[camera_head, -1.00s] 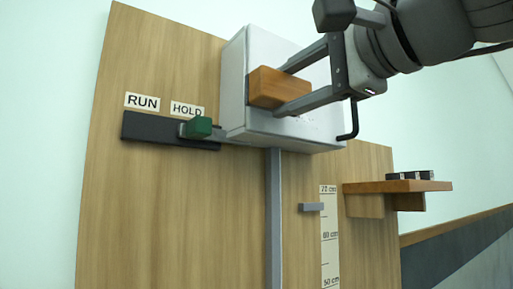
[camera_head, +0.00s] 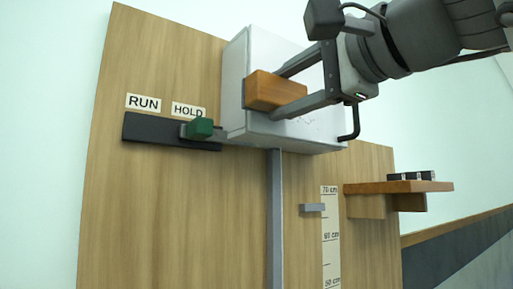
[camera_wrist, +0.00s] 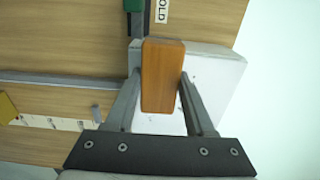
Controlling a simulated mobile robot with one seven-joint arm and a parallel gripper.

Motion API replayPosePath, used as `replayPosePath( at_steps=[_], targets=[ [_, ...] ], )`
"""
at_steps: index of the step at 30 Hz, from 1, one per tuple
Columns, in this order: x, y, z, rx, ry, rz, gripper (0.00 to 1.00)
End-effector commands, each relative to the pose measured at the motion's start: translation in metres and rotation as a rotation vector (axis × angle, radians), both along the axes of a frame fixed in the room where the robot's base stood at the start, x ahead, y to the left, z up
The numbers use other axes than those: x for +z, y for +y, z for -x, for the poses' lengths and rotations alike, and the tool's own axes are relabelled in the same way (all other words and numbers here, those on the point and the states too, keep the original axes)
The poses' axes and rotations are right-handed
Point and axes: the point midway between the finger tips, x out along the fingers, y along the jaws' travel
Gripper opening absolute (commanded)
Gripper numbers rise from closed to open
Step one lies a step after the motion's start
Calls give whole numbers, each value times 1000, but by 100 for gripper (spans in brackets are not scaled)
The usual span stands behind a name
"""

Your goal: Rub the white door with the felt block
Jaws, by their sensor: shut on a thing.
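The white door (camera_head: 303,127) is the front of a white box mounted on the wooden board, with a dark handle (camera_head: 352,121) at its lower right. Faint small marks show on it near the lower middle. The felt block (camera_head: 275,91) is a wooden-backed block held against or very near the door's left part. My gripper (camera_head: 278,95) is shut on the block, one finger on each side. In the wrist view the block (camera_wrist: 162,75) sits between both fingers with the door (camera_wrist: 217,72) behind it. The felt face is hidden; contact with the door cannot be confirmed.
A dark slide with a green knob (camera_head: 199,128) sits left of the box, under RUN and HOLD labels. A grey rail (camera_head: 274,210), a height scale (camera_head: 330,240) with a grey pointer (camera_head: 312,208), and a wooden shelf (camera_head: 398,187) with small dark items are below and right.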

Motion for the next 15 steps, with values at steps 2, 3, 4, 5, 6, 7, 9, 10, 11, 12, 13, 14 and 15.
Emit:
replayPosePath(
  at_steps=[2,3,4,5,6,7,9,10,11,12,13,14,15],
  targets=[
    [0,1,-1,0,0,0,10],
    [0,2,-2,0,0,0,10],
    [0,2,-3,0,0,0,10],
    [0,2,-3,0,0,0,10],
    [0,3,-4,0,-1,-1,10],
    [0,3,-4,0,-1,-1,10],
    [0,4,-5,-1,-1,-1,10],
    [0,4,-6,-1,-1,-1,10],
    [0,4,-6,-1,-1,-1,10],
    [0,5,-7,-1,-1,-1,10],
    [0,5,-7,-1,-1,-1,10],
    [0,5,-8,-1,-1,-1,10],
    [0,5,-8,-1,-1,-1,10]
  ],
)
